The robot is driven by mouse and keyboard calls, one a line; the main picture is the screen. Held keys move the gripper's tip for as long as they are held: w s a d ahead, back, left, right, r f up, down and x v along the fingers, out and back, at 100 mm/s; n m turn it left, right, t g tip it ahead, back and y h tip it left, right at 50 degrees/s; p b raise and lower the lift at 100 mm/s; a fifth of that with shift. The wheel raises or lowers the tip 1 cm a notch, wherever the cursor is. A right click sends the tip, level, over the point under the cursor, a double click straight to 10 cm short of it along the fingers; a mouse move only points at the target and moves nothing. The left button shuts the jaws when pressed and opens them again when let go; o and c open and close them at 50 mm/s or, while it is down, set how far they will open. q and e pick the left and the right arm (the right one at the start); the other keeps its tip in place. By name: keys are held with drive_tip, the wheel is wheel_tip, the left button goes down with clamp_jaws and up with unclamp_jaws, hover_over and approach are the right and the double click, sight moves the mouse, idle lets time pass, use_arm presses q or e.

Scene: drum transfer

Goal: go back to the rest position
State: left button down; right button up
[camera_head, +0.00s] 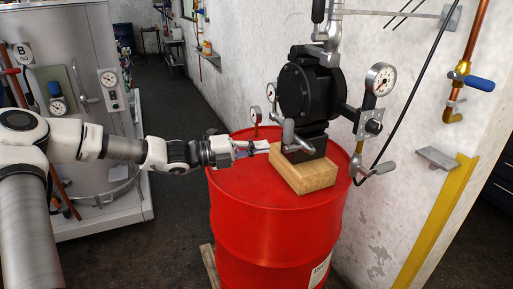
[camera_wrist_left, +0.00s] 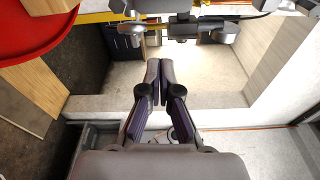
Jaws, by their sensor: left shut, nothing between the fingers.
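My left gripper (camera_head: 262,148) reaches in from the left over the top of the red drum (camera_head: 265,235) in the head view. Its fingers are shut with nothing between them. The fingertips appear close to the left side of the wooden block (camera_head: 303,176) and the black pump (camera_head: 306,90); whether they touch anything there I cannot tell. In the left wrist view the two dark fingers (camera_wrist_left: 159,72) lie together, and the red drum's rim (camera_wrist_left: 40,40) shows at the upper left, apart from them. My right gripper is not in view.
A pressure gauge (camera_head: 380,79) and a pipe rise beside the pump. A copper pipe with a blue handle (camera_head: 480,84) runs along the wall at right. A white tank panel (camera_head: 75,60) with gauges stands behind my left arm. Open floor (camera_head: 165,115) lies between the panel and drum.

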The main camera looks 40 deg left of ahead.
use_arm(q)
drive_tip(key=s+d+f+m+g+y+b, duration=0.1)
drive_tip(key=s+d+f+g, duration=0.25)
drive_tip(key=f, duration=0.55)
drive_tip(key=s+d+f+m+g+b, duration=0.1)
drive_tip(key=s+d+f+m+g, duration=0.2)
drive_tip(key=f, duration=0.5)
drive_tip(key=s+d+f+g+y+b, duration=0.1)
drive_tip(key=s+d+f+g, duration=0.15)
drive_tip(key=d+f, duration=0.45)
drive_tip(key=s+f+m+g+y+b, duration=0.2)
drive_tip(key=s+f+m+g+y, duration=0.3)
drive_tip(key=s+f+m, duration=0.8)
drive_tip(key=s+f+m+g+y+b, duration=0.2)
drive_tip(key=s+f+m+g+y, duration=0.25)
drive_tip(key=s+f+m, duration=0.85)
drive_tip(key=w+r+m+t, duration=0.1)
drive_tip(key=m, duration=0.4)
drive_tip(key=d+r+m+t, duration=0.1)
drive_tip(key=m+t, duration=0.1)
drive_tip(key=m, duration=0.3)
drive_tip(key=w+d+m+t, duration=0.1)
drive_tip(key=m, duration=0.4)
drive_tip(key=shift+w+d+r+h+p, duration=0.2)
drive_tip(key=shift+w+r+h+p, duration=0.1)
drive_tip(key=shift+r+p, duration=0.1)
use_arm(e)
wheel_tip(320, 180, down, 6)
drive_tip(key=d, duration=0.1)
